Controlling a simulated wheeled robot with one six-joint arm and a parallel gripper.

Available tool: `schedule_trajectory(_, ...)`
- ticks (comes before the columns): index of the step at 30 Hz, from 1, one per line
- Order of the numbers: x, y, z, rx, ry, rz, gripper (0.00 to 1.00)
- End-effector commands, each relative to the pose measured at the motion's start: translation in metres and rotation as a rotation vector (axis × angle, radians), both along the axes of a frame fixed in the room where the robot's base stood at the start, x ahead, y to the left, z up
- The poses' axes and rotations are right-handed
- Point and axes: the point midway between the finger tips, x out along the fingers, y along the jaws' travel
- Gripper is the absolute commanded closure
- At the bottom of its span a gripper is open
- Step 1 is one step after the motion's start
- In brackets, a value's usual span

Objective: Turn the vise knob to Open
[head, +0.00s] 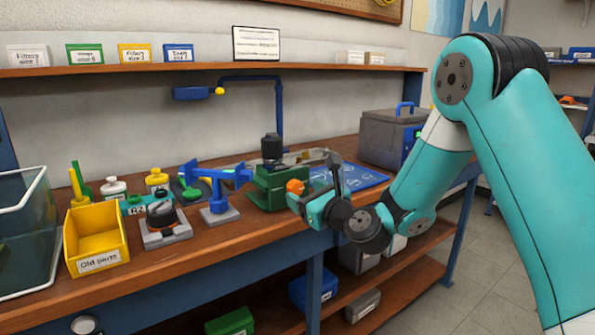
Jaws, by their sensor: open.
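The green vise (270,190) sits on the wooden workbench near its front edge, with a dark cylindrical part (271,149) upright on top of it. An orange knob (295,187) is on the right side of the vise front. My gripper (315,186) is open, just right of the knob and close to it. I cannot tell from this view whether a finger touches the knob. Part of the vise's right side is hidden behind my gripper. Any marking for the knob positions is too small to read.
A blue stand (219,190) stands just left of the vise. Further left are a small dark device (162,218) and a yellow "Old parts" bin (95,238). A blue mat (362,178) and a grey toolbox (385,138) lie to the right. A blue lamp arm (279,110) rises behind.

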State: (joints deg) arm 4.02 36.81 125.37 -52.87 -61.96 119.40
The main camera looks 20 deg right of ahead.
Motion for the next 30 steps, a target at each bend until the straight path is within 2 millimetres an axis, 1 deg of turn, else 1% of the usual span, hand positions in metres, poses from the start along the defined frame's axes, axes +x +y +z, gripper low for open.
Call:
schedule_trajectory(1,0.008,0.004,0.006,0.000,0.001,0.003,0.33)
schedule_trajectory(6,0.026,0.009,0.004,0.000,0.001,0.001,0.33)
schedule_trajectory(9,0.032,0.011,0.002,0.000,0.001,0.001,0.33)
schedule_trajectory(13,0.036,0.012,0.001,0.000,-0.001,0.000,0.33)
schedule_trajectory(20,0.036,0.012,0.000,0.000,0.000,0.000,0.33)
schedule_trajectory(23,0.036,0.012,0.000,0.000,0.000,0.000,0.53)
schedule_trajectory(24,0.036,0.012,0.000,0.000,0.000,0.000,0.63)
schedule_trajectory(27,0.036,0.012,0.000,0.000,0.000,0.000,0.82)
schedule_trajectory(30,0.036,0.012,0.000,-0.001,0.000,0.000,0.82)
